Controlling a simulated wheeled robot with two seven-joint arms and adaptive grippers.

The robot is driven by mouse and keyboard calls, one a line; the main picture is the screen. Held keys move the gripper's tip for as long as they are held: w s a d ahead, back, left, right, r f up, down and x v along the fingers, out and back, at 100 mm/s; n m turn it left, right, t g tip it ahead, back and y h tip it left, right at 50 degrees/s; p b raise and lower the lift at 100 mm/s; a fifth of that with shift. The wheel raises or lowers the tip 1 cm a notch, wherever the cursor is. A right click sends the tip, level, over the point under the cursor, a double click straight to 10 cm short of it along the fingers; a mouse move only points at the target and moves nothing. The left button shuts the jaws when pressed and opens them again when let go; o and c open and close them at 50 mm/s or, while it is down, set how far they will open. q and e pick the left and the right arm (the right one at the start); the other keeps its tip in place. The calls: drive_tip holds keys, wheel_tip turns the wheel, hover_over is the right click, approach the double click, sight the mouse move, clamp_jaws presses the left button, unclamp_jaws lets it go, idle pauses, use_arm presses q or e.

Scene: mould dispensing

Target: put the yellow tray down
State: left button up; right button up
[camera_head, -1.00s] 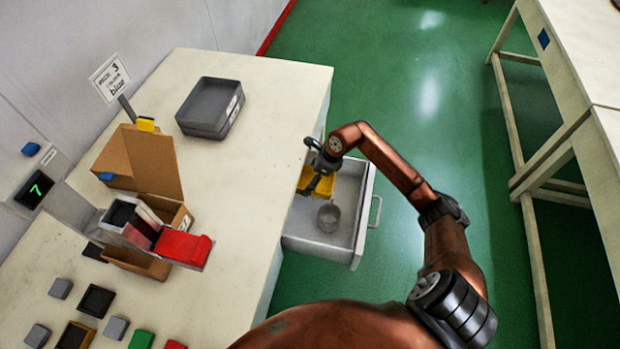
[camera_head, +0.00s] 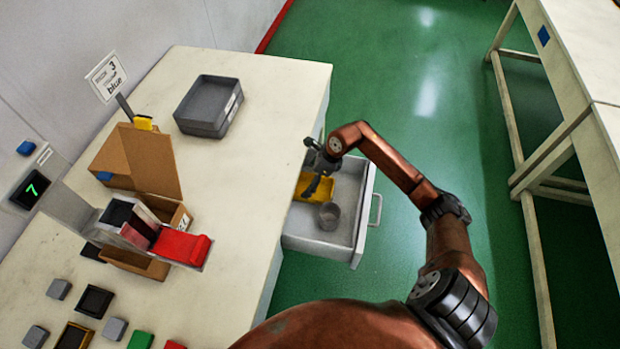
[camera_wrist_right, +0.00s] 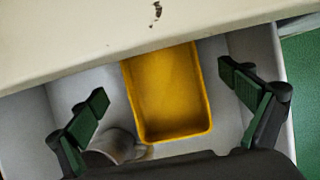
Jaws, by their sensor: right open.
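The yellow tray (camera_head: 318,186) lies in the open drawer (camera_head: 350,240), partly hidden by my right gripper in the head view. In the right wrist view the yellow tray (camera_wrist_right: 168,92) rests flat and looks empty, its far end at the table's edge. My right gripper (camera_head: 314,176) is over the drawer with its fingers spread. In the wrist view the fingers (camera_wrist_right: 164,100) stand apart on either side of the tray, and neither touches it. My left gripper is not in view.
A grey cup (camera_head: 329,215) stands in the drawer close to the tray. The table (camera_head: 235,200) above holds a grey bin (camera_head: 208,106), a cardboard box (camera_head: 140,160) and a red chute (camera_head: 182,247). Green floor lies open right of the drawer.

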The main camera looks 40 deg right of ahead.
drive_tip(key=shift+r, duration=0.35)
drive_tip(key=shift+r+p, duration=0.35)
drive_tip(key=shift+p, duration=0.1)
drive_tip(key=p+v, duration=0.2)
drive_tip(key=v, duration=0.9)
drive_tip(key=shift+s+r+p, duration=0.15)
drive_tip(key=shift+r+p, duration=0.15)
drive_tip(key=shift+r, duration=0.05)
